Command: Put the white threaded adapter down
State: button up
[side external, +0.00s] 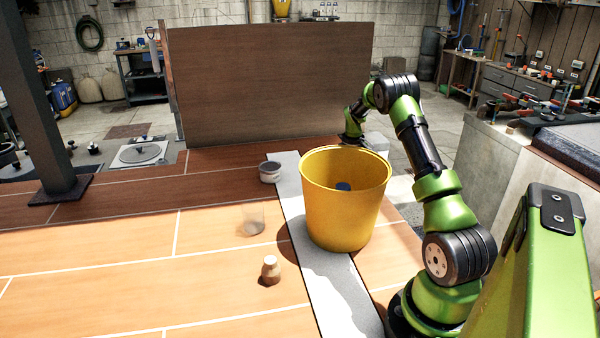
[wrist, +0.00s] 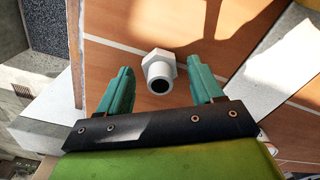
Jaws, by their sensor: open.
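The white threaded adapter (wrist: 159,66) shows in the wrist view, with a hex collar and a dark round opening turned toward the camera. It lies between the two green fingers of my gripper (wrist: 160,72), with a visible gap on each side. The gripper is open and holds nothing. The adapter appears to be on the brown boarded surface, though its contact underneath is hidden. In the side view my wrist reaches down at the far side, behind the yellow bucket. The fingertips are not clear there, and I cannot make out the adapter.
The yellow bucket (side external: 342,220) stands on a grey strip (side external: 285,200), with something blue (side external: 343,186) inside. A tall brown panel (side external: 270,85) stands behind. The left boards are mostly clear.

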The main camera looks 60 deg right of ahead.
notch_tip(320, 180, up, 12)
jog(key=f, duration=0.1)
jog(key=w+a+r+t, duration=0.2)
jog(key=w+a+r, duration=0.1)
jog(key=a+r, duration=0.6)
jog(key=s+a+r+t, duration=0.1)
jog(key=a+r, duration=0.1)
jog(key=a, duration=0.6)
jog(key=s+a+r+t, duration=0.1)
jog(key=a+r, duration=0.2)
jog(key=a, duration=0.6)
jog(key=s+a+f+m+t+y, duration=0.1)
jog(key=s+a+f+t+y, duration=0.1)
jog(key=s+a, duration=1)
jog(key=a+t, duration=0.1)
jog(key=a, duration=0.3)
jog(key=shift+s+a, duration=0.35)
jog(key=shift+a, duration=0.05)
